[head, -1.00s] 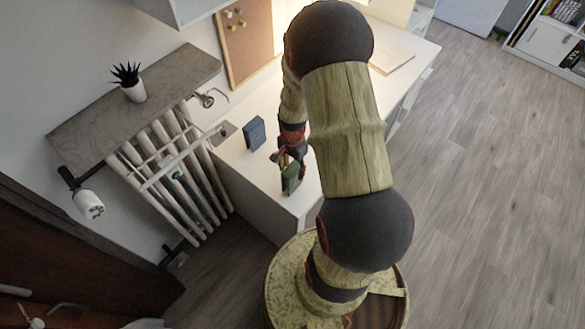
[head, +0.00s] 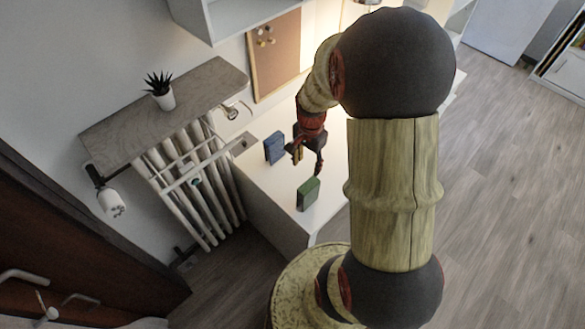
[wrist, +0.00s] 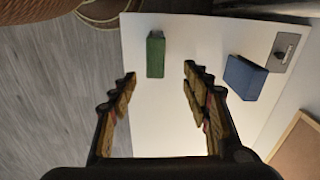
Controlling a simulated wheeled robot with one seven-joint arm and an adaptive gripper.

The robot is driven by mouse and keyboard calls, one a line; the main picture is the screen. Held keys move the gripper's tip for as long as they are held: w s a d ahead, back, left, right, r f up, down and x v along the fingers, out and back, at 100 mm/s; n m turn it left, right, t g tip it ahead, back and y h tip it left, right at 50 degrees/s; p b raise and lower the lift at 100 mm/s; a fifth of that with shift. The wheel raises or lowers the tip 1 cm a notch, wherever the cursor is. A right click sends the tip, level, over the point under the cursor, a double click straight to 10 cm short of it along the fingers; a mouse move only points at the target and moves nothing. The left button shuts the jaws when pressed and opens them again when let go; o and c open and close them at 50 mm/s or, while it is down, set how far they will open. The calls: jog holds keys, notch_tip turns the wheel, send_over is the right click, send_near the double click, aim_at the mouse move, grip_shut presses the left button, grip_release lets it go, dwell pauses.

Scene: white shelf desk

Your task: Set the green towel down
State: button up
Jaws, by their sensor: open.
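The green towel (head: 308,193) is a small folded block standing on the white desk near its front corner. In the wrist view the green towel (wrist: 156,54) lies ahead of the fingertips, between their lines and apart from them. My gripper (head: 307,163) is open and empty, above the desk just behind the towel in the head view. In the wrist view both fingers of my gripper (wrist: 159,74) are spread wide with nothing between them.
A blue folded block (head: 274,148) stands on the white desk (head: 262,196), left of my gripper. A radiator (head: 195,180) under a grey shelf (head: 165,107) with a potted plant (head: 160,91) is to the left. A corkboard (head: 273,52) is behind.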

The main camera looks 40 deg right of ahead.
jog(key=w+a+r+n+t, duration=0.1)
jog(key=w+a+r+n, duration=0.1)
jog(key=a+r+n, duration=0.5)
jog(key=s+a+r+n+t, duration=0.2)
jog(key=s+a+r+n, duration=0.2)
jog(key=a+r, duration=0.3)
jog(key=s+a+r+n+t, duration=0.2)
jog(key=s+a+r+n, duration=0.3)
jog(key=r, duration=0.7)
jog(key=s+a, duration=0.1)
jog(key=a, duration=0.1)
jog(key=shift+a, duration=0.4)
jog(key=shift+s, duration=0.1)
